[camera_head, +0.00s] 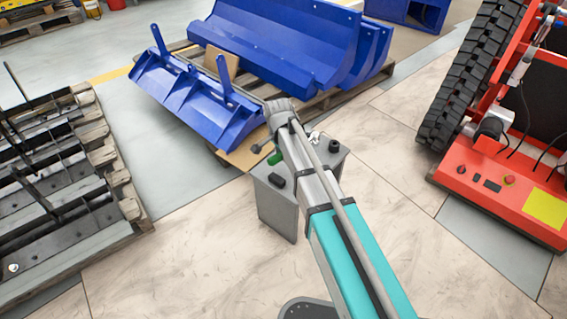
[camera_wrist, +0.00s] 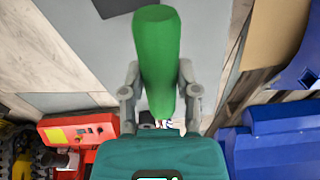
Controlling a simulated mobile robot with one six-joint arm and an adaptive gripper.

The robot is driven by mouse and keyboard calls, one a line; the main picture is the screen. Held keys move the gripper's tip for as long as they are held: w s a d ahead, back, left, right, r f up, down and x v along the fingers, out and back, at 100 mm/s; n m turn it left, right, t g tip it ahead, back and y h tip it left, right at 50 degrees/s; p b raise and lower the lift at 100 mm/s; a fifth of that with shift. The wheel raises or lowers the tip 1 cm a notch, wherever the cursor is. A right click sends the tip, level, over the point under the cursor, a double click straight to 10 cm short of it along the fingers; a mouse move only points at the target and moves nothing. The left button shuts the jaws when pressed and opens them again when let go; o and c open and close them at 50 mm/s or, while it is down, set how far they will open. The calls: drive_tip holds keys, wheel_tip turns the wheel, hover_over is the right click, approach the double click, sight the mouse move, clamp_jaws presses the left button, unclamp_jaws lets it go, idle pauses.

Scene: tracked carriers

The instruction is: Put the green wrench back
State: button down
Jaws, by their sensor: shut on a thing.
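The green wrench (camera_wrist: 157,50) shows in the wrist view as a thick green handle between the two grey fingers of my gripper (camera_wrist: 160,92). My gripper is shut on it. The wrench's far end is hidden or too small to make out. In the head view only a small part of the green wrench (camera_head: 274,158) shows beside my arm, over or near the left side of the grey cabinet top. My arm hides most of the gripper there. I cannot tell whether the wrench touches the cabinet.
The grey cabinet (camera_head: 276,211) carries a black block (camera_head: 277,181), a dark round item (camera_head: 333,146) and a small white item. Blue metal parts (camera_head: 200,105) lie on a pallet behind it. A red tracked carrier (camera_head: 480,185) stands right. Floor is clear in front.

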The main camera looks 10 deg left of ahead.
drive_tip(key=shift+w+a+f+b, duration=0.1)
drive_tip(key=shift+a+f+b, duration=0.3)
drive_tip(key=shift+f+b, duration=0.2)
wheel_tip(320, 180, down, 3)
drive_tip(key=shift+r+b, duration=0.15)
drive_tip(key=shift+b, duration=1.1)
drive_tip(key=shift+c, duration=1.8)
unclamp_jaws()
drive_tip(key=shift+r, duration=0.2)
drive_tip(key=r+p, duration=0.7)
drive_tip(key=p, duration=0.1)
drive_tip(key=s+r+p, duration=0.1)
drive_tip(key=r+p, duration=0.3)
drive_tip(key=shift+a+r, duration=0.15)
drive_tip(key=shift+r, duration=0.2)
